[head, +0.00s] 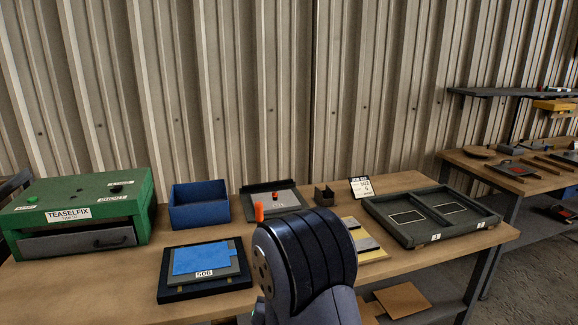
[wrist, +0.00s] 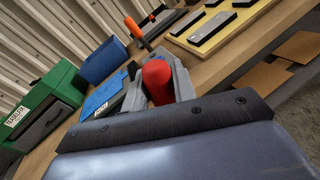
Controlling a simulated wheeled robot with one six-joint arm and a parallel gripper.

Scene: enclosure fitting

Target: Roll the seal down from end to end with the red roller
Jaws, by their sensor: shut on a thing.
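In the wrist view the grey fingers of my gripper (wrist: 150,68) are closed on the red roller (wrist: 157,84). Only its rounded red part shows between the fingers; its far end is hidden. In the head view my dark arm hides the gripper and the roller. A plate with a blue sheet (head: 200,257) and a label reading 506 lies on a black base (head: 207,294) left of my arm. The blue sheet also shows in the wrist view (wrist: 101,97), left of the fingers. I cannot pick out the seal for certain in either view.
An orange upright piece (head: 259,212) shows beside my arm. Behind are a green box (head: 80,212), a blue bin (head: 199,206) and a dark tray (head: 262,187) with a grey plate. To the right are a yellow board (head: 374,255) with grey blocks and a two-panel tray (head: 430,237).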

